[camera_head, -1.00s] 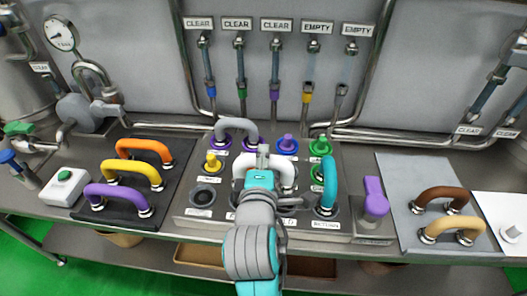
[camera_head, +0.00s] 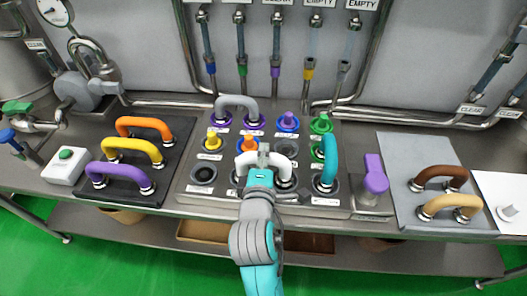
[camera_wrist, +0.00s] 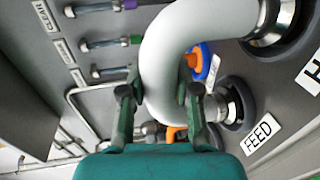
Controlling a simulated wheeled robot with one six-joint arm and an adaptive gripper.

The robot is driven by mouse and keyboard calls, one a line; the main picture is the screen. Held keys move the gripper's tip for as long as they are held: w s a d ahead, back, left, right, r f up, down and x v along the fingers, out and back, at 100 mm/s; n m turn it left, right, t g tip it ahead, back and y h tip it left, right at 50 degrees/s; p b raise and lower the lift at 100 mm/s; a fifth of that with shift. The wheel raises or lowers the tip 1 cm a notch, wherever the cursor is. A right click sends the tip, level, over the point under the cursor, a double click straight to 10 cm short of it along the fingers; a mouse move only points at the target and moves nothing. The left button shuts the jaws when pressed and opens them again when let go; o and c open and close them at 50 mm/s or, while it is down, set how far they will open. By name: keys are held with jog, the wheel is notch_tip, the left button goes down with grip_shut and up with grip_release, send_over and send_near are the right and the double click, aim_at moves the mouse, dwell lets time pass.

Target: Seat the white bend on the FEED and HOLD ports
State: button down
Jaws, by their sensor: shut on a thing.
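My gripper (camera_head: 264,155) is shut on the white bend (camera_head: 277,159), holding it near the top of its curve, over the front part of the port panel. In the wrist view the white bend (camera_wrist: 165,50) passes between the fingers of my gripper (camera_wrist: 160,105). Its upper right metal end meets a dark port ring (camera_wrist: 300,25), beside a partly cut-off label. The FEED port (camera_wrist: 238,104) has a metal collar in it, above the FEED label (camera_wrist: 262,134). A finger hides where the bend's other leg meets that collar. I cannot tell whether either end is fully seated.
A teal bend (camera_head: 330,157) stands close right of the white bend. A grey bend (camera_head: 236,101), yellow plug (camera_head: 212,138) and orange plug (camera_head: 249,143) are near. A purple-handled part (camera_head: 375,176) stands right. Orange, yellow and purple bends lie on the left mat (camera_head: 120,189).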

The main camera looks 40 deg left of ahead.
jog(key=shift+f, duration=0.15)
jog(key=c, duration=0.8)
grip_release()
jog(key=shift+o, duration=0.2)
jog(key=shift+f, duration=0.1)
jog(key=v, duration=1.2)
